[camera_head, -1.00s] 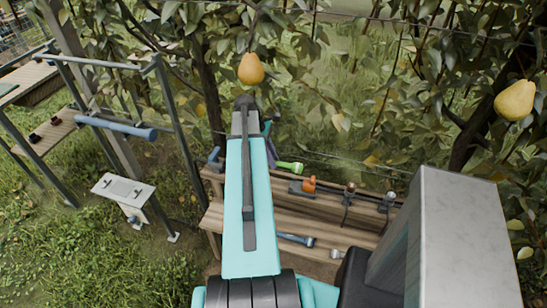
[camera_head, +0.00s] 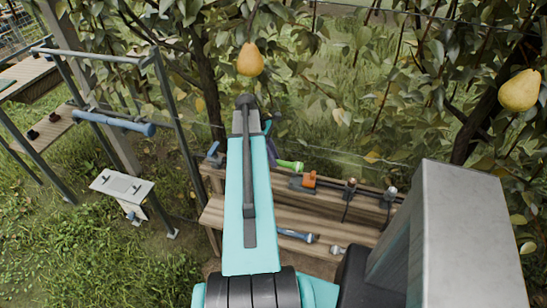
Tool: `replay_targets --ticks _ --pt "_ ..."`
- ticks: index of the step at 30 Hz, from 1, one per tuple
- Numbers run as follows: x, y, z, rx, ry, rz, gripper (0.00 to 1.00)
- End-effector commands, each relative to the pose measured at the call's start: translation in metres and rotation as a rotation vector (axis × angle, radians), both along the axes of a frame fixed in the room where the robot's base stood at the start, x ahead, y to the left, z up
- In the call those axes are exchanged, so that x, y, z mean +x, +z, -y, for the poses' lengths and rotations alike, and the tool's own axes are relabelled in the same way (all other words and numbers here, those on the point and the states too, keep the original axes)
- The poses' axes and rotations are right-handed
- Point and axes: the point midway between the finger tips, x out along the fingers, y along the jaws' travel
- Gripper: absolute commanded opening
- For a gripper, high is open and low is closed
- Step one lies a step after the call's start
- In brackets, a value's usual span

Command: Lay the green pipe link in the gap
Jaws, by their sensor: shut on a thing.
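My gripper is hidden behind my teal forearm, so its jaws and anything between them do not show. A bright green piece (camera_head: 290,165) with a flared end shows just right of my forearm, at the back of a wooden bench (camera_head: 213,212). I cannot tell whether it is the green pipe link, or whether it rests there or is held. A purple part (camera_head: 271,147) sits beside it, partly covered. I cannot make out the gap.
An orange-topped fitting (camera_head: 309,180) and knobbed fittings (camera_head: 350,185) stand along the bench. A blue-handled tool (camera_head: 295,235) lies on its lower board. A small pale stand (camera_head: 122,187) is at the left. Pears (camera_head: 250,60) hang among the branches, one at the right (camera_head: 520,91).

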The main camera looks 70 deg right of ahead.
Motion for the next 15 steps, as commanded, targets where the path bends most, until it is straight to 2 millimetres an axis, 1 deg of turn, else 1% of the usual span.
replay_targets --ticks 1,3,15 --pt "0.0 -0.006 0.0 0.0 0.0 0.0 0.0" --pt "0.0 -0.011 0.0 0.0 0.0 0.0 0.0" --pt "0.0 -0.034 0.0 0.0 0.0 0.0 0.0"
